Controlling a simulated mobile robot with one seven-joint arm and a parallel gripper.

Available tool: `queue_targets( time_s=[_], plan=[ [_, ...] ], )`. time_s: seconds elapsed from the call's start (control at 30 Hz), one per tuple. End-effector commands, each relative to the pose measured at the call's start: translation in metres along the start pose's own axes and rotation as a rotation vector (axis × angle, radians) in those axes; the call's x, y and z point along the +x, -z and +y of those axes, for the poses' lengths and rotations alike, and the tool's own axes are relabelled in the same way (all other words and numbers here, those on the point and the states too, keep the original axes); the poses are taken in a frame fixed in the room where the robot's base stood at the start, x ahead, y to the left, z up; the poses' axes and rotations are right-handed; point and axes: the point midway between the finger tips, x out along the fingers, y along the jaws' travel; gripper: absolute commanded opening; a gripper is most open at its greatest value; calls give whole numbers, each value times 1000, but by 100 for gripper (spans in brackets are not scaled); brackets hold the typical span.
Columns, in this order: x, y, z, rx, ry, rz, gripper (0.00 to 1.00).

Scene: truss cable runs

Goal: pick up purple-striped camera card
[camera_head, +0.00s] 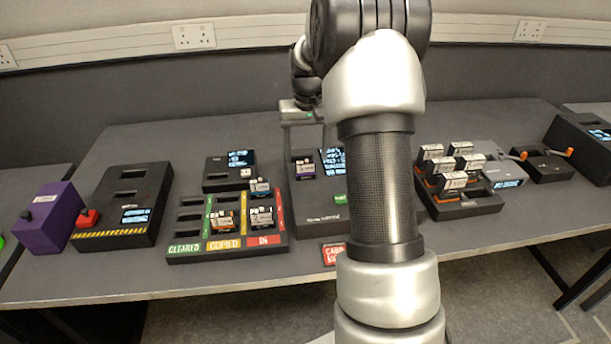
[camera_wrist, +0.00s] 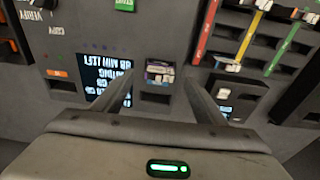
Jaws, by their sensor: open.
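The purple-striped camera card (camera_head: 305,168) sits in a slot of the black central device (camera_head: 312,212), left of its lit screen. It also shows in the wrist view, where the card (camera_wrist: 160,73) has a white label and a purple band and lies between my fingertips in the picture. My gripper (camera_head: 304,146) is open and empty, just behind and above the card in the head view. In the wrist view, my gripper (camera_wrist: 156,82) has its two fingers spread, one on each side of the card, with no contact visible. My arm hides the device's right part.
Left of the device is a sorting tray (camera_head: 185,257) labelled CLEARED, COPIED and IN, holding a few cards. A black screened box (camera_head: 216,182) stands behind it. A rack (camera_head: 470,209) of several cards stands right. A purple box (camera_head: 50,226) is far left.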

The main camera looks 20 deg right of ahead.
Motion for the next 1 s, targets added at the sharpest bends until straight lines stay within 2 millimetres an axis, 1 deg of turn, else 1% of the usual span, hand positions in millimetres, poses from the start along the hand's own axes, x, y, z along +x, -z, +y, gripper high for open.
queue_targets(
  time_s=[0.13, 0.3, 0.4, 0.5, 0.63, 0.67, 0.9, 0.93, 1.0],
  plan=[
    [11, 1, 0, 0, 0, -1, 66],
    [37, 5, 0, -1, 0, -2, 66],
    [49, 5, 0, -1, 0, -1, 66],
    [52, 5, 0, -1, 0, 2, 66],
    [52, 5, 0, 0, 0, 2, 66],
    [52, 5, 0, 0, 0, 2, 64],
    [51, 5, 0, 0, 0, 1, 23],
    [51, 5, 0, 0, 0, 1, 21],
    [51, 5, 0, 0, -1, 2, 20]
  ],
)
